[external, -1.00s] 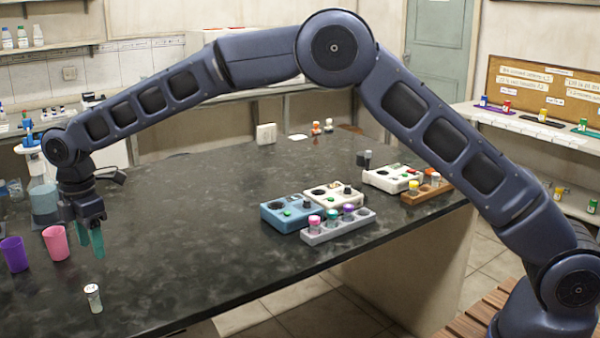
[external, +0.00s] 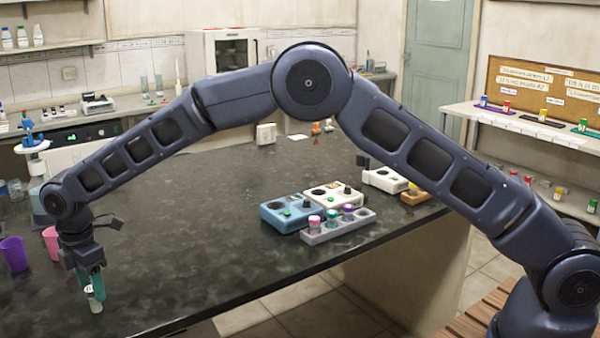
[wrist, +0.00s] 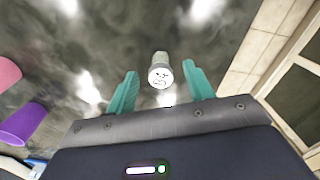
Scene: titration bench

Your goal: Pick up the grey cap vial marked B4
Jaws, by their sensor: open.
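A small vial (external: 95,299) with a pale grey-white cap stands on the dark bench at the lower left of the external view. In the wrist view the vial (wrist: 160,72) shows from its cap end, with dark marks on the cap that I cannot read. My gripper (external: 92,287) points down right at the vial, its teal fingers open. In the wrist view my gripper (wrist: 160,84) has one finger on each side of the vial, with gaps, and the vial appears near the fingertips. Neither finger visibly touches it.
A purple cup (external: 14,254) and a pink cup (external: 51,243) stand left of my gripper. The bench (external: 190,240) is clear to its right, up to a grey rack (external: 338,228) of several vials and a blue stirrer (external: 291,214). The bench's front edge is close to the vial.

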